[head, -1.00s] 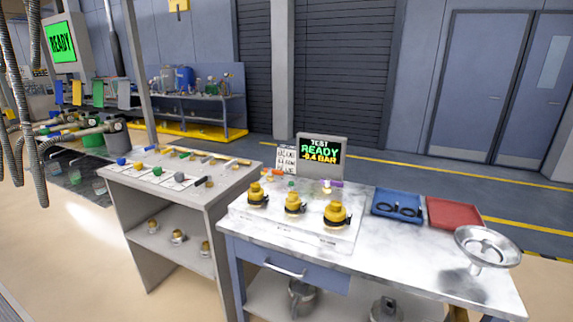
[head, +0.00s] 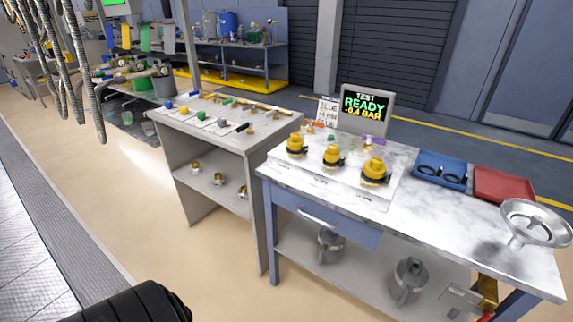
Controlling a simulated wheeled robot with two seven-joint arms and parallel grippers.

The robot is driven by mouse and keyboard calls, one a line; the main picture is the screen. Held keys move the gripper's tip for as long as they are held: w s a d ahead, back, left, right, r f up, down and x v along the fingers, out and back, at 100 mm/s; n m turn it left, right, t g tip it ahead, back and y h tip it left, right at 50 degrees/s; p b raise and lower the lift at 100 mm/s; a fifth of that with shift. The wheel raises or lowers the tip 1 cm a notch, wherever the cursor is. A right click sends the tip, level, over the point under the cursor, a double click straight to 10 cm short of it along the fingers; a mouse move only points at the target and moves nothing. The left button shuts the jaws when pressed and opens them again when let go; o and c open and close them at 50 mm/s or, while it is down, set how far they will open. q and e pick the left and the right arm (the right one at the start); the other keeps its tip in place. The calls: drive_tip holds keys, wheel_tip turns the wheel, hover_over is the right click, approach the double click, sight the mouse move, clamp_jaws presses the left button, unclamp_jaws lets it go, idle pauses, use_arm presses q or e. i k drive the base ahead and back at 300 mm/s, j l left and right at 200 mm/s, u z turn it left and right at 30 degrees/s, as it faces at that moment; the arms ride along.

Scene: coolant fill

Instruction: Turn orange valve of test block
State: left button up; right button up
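The test block (head: 340,186) is a pale slab on the marbled-top workbench, with three yellow fittings (head: 333,155) with black clamps along it. Behind the left fitting is a small orange valve handle (head: 315,124), partly hidden. A green part (head: 331,137) and a purple handle (head: 374,142) sit further right in the same row. The screen (head: 366,107) behind the block reads TEST READY -0.4 BAR. Neither gripper is in view. A black rounded piece at the bottom left edge looks like part of my arm.
A blue tray (head: 440,170) with black rings, a red tray (head: 503,184) and a metal funnel (head: 534,221) stand right of the block. A grey cart (head: 185,141) with small coloured parts stands left. Hoses hang at upper left. Open floor lies in front.

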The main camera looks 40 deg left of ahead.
sight(310, 123)
drive_tip(key=i+j+u, duration=0.4)
drive_tip(key=j, duration=0.15)
drive_tip(key=i+j+u, duration=0.35)
drive_tip(key=k+j, duration=0.05)
drive_tip(key=j, duration=0.1)
